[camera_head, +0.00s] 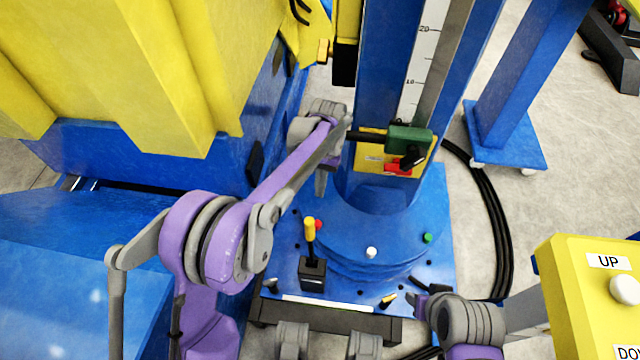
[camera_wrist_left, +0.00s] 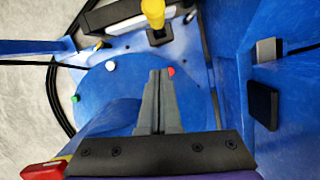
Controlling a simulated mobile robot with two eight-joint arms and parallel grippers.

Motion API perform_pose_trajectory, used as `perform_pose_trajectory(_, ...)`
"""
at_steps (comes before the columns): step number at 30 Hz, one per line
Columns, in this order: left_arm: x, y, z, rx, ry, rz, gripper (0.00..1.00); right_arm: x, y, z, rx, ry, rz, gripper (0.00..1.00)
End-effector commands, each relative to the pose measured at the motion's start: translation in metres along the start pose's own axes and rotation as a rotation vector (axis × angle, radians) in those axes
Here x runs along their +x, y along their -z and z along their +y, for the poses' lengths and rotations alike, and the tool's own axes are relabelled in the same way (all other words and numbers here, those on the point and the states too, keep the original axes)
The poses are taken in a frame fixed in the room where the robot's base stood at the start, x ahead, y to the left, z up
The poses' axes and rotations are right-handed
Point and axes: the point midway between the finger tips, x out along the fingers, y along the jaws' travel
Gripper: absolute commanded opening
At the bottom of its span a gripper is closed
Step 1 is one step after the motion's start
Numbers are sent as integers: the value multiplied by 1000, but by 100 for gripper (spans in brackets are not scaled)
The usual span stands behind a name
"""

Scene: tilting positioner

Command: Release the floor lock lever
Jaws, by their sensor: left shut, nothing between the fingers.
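A lever with a yellow grip (camera_head: 310,230) stands upright on a black box (camera_head: 312,273) at the left front of the blue base (camera_head: 440,220). It also shows at the top of the left wrist view (camera_wrist_left: 153,12). Which lever is the floor lock is not marked. My left gripper (camera_head: 321,185) is shut and empty above the base, behind the lever and apart from it. In the left wrist view its fingertips (camera_wrist_left: 160,72) appear beside the red button (camera_wrist_left: 171,72). My right arm is at the lower right; its gripper (camera_head: 421,304) is unclear.
A small yellow-tipped piece (camera_head: 388,300) lies at the base's front edge. White (camera_head: 371,253) and green (camera_head: 428,238) knobs sit on the round base. A column with a green block (camera_head: 408,138) rises behind. A yellow button box (camera_head: 590,290) is at right; black cables run alongside.

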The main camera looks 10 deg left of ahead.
Motion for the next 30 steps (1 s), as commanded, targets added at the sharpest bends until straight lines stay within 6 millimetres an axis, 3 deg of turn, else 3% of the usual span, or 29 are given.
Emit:
perform_pose_trajectory(3,31,1,0,0,0,-1,0,10,-3,0,0,0,-3,50)
perform_pose_trajectory(8,60,-3,0,0,0,0,0,18,-5,0,0,0,-6,50)
perform_pose_trajectory(16,64,-34,0,0,0,0,0,22,-6,0,0,0,-7,50)
perform_pose_trajectory(30,64,-39,0,0,0,2,0,22,-6,0,0,0,-7,50)
